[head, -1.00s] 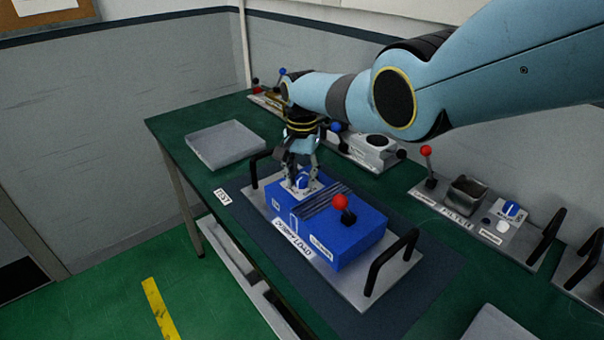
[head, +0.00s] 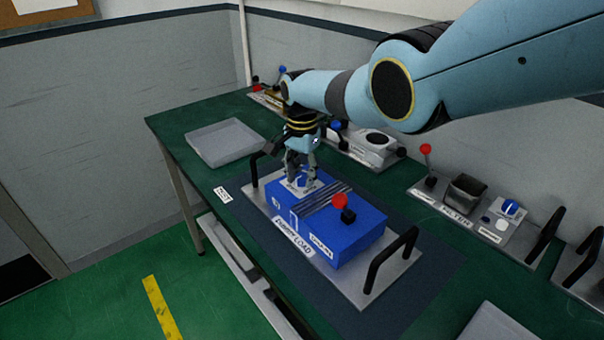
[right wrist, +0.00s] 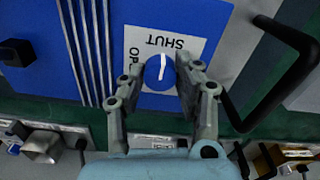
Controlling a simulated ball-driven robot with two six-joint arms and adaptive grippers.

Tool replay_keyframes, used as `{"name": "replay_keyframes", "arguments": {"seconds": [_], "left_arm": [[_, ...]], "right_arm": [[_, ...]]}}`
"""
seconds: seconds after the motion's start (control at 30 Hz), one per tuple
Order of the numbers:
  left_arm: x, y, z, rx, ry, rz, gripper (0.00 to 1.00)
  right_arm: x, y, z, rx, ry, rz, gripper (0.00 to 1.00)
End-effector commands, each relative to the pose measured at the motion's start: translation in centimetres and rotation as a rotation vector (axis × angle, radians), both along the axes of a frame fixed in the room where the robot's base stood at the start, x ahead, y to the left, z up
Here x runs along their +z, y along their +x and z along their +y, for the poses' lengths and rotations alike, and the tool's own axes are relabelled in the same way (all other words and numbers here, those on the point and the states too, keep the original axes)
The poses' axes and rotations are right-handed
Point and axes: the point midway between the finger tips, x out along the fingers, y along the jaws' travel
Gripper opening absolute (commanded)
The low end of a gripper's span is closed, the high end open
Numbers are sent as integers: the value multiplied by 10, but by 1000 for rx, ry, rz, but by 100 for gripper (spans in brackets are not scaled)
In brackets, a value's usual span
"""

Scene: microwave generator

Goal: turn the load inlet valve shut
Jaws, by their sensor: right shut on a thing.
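The load inlet valve is a round blue knob (right wrist: 158,74) with a white pointer line, on a white plate (right wrist: 190,50) on top of the blue load box (head: 345,235). In the right wrist view the pointer lies nearly along the picture's vertical, its upper end towards the word SHUT. The word OPEN, partly hidden, is left of the knob. My right gripper (head: 300,181) reaches down from above with one finger on each side of the knob, shut on it. In the head view the fingers hide most of the knob. My left gripper is out of view.
A red-knobbed lever (head: 341,201) stands on the same box. Black handles (head: 391,262) rise at both ends of its metal base plate. An empty grey tray (head: 226,143) lies at the far left of the green table. Other units (head: 470,200) line the wall side.

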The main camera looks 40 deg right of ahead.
Motion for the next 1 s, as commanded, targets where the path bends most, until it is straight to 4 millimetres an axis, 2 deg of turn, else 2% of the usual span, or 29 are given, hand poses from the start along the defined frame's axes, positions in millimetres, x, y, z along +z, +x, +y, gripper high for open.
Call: {"name": "replay_keyframes", "arguments": {"seconds": [0.03, 0.07, 0.2, 0.5, 0.67, 0.83, 1.0], "left_arm": [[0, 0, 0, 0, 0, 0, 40], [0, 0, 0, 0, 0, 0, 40], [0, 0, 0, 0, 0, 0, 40], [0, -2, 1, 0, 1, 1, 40], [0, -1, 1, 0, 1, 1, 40], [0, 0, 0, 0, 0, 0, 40], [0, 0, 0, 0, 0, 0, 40]], "right_arm": [[0, 0, 0, -1, 0, -1, 0], [0, 0, 0, -1, 0, -1, 36], [0, 0, 0, 0, 0, -1, 54], [1, 0, 0, 0, 0, 0, 55], [10, 2, -1, 0, 0, -3, 55], [31, 0, 0, 0, -1, -4, 55], [71, 1, 0, 1, -1, -5, 55]]}}
